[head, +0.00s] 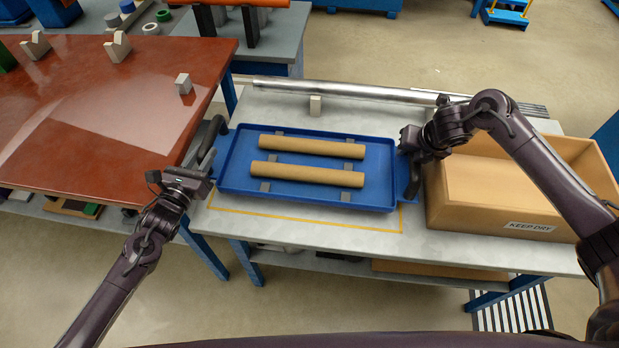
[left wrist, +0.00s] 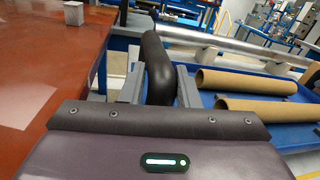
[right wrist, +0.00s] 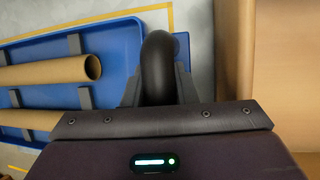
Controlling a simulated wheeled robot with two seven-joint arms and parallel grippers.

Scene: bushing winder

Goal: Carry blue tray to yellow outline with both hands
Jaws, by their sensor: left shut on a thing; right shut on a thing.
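The blue tray (head: 310,203) carries two brown tubes, a far one (head: 311,147) and a near one (head: 307,180), lying in grey rests. The yellow outline (head: 300,219) shows on the grey table along the tray's near side. In the right wrist view a yellow line (right wrist: 95,22) also shows past the tray's far side. My left gripper (head: 198,165) is shut on the tray's black left handle (left wrist: 157,68). My right gripper (head: 411,150) is shut on the black right handle (right wrist: 158,68). I cannot tell whether the tray touches the table.
A cardboard box (head: 477,214) marked KEEP DRY stands close to the right of my right gripper. A red-brown table (head: 110,130) is close on the left.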

